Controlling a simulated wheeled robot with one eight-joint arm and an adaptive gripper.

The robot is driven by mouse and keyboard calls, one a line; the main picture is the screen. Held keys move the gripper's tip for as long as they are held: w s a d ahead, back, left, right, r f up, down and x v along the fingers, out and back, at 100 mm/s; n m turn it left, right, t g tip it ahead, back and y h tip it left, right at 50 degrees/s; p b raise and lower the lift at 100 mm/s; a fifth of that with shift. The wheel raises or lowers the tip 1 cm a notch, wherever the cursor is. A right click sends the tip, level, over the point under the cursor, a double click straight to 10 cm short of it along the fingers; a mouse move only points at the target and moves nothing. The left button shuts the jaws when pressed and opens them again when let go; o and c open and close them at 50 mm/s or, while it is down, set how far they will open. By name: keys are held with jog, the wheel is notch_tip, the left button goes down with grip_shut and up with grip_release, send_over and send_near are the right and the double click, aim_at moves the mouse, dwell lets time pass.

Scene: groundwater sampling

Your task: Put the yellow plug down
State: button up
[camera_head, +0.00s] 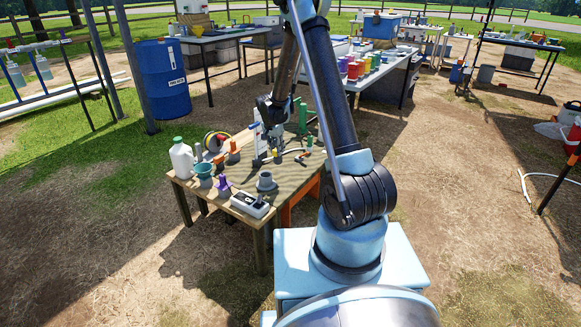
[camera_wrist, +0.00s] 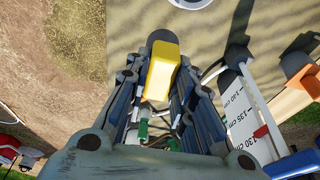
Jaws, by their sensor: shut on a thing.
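The yellow plug (camera_wrist: 162,75) sits between the fingers of my gripper (camera_wrist: 160,88) in the wrist view. A dark grey rounded end shows beyond its yellow part. My gripper is shut on it. In the head view my gripper (camera_head: 271,143) points down over the wooden worktable (camera_head: 290,172), and a small yellow spot of the plug (camera_head: 276,154) shows below it. I cannot tell whether the plug touches the tabletop.
A white jug (camera_head: 181,159), teal funnel (camera_head: 204,170), purple piece (camera_head: 224,186), grey cup-like part (camera_head: 266,182) and black-and-white device (camera_head: 250,204) crowd the table's left and front. Green cylinders (camera_head: 302,117) stand behind. A marked scale (camera_wrist: 238,112) is right of my gripper.

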jog(key=w+d, duration=0.4)
jog(key=d, duration=0.4)
jog(key=shift+s+a+f, duration=0.1)
jog(key=shift+f, duration=2.2)
jog(key=shift+a+f, duration=0.1)
jog(key=shift+f, duration=2.15)
jog(key=shift+f, duration=0.6)
jog(key=o, duration=0.9)
jog(key=shift+o, duration=0.2)
jog(key=shift+r, duration=0.1)
